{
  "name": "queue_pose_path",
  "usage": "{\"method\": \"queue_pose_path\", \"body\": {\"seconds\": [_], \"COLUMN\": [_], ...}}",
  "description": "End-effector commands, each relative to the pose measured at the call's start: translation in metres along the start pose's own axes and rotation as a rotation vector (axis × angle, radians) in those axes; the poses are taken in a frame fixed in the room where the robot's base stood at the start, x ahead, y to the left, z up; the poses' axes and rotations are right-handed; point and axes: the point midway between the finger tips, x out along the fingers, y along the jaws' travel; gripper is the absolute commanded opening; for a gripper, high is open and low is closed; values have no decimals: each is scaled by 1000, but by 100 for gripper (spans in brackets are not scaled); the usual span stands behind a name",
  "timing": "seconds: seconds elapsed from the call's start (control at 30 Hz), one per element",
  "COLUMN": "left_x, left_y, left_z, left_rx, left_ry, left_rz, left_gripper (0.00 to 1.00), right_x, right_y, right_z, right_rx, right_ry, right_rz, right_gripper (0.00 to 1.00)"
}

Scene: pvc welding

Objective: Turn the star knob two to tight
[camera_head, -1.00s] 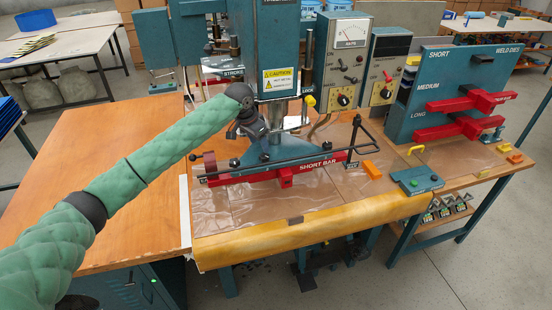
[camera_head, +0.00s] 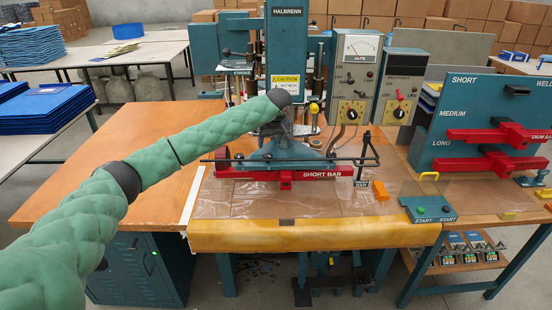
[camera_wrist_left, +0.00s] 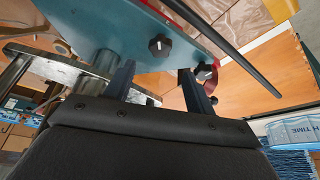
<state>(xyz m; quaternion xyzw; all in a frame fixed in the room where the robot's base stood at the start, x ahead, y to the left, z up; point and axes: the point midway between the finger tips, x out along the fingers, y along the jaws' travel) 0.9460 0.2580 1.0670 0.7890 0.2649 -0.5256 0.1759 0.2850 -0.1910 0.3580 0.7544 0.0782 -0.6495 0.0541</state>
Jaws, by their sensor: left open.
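The welding press (camera_head: 287,75) carries a teal plate with a red short bar (camera_head: 318,174) under it. In the left wrist view, a dark star knob (camera_wrist_left: 160,45) with a white mark stands on the teal plate (camera_wrist_left: 105,20). A second dark star knob (camera_wrist_left: 205,72) is near the plate's edge, beside the right finger. My left gripper (camera_wrist_left: 157,69) is open, with its fingers pointing at the plate. The first knob lies ahead of the gap between the fingertips, with nothing gripped. In the head view my left wrist (camera_head: 280,110) hides part of the plate. I cannot tell which knob is number two.
A thin black bar (camera_head: 285,159) runs across the front of the plate. A gauge box (camera_head: 356,75) and a rack with red bars (camera_head: 470,110) stand to the right. The wooden table (camera_head: 130,185) is clear on the left.

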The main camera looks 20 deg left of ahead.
Motion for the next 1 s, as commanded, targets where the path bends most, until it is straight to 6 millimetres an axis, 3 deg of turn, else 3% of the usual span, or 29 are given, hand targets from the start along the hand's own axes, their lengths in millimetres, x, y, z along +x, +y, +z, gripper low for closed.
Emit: {"method": "queue_pose_path", "body": {"seconds": [0.6, 1.0], "left_x": [67, 75], "left_y": [1, 1], "left_z": [0, 1], "left_rx": [2, 2], "left_ry": [-2, -1], "left_rz": [0, 1], "left_gripper": [55, 55], "right_x": [47, 53], "right_y": [17, 19], "right_z": [31, 35], "right_rx": [-16, -18], "right_ry": [30, 34], "right_rz": [22, 24], "right_gripper": [86, 86]}}
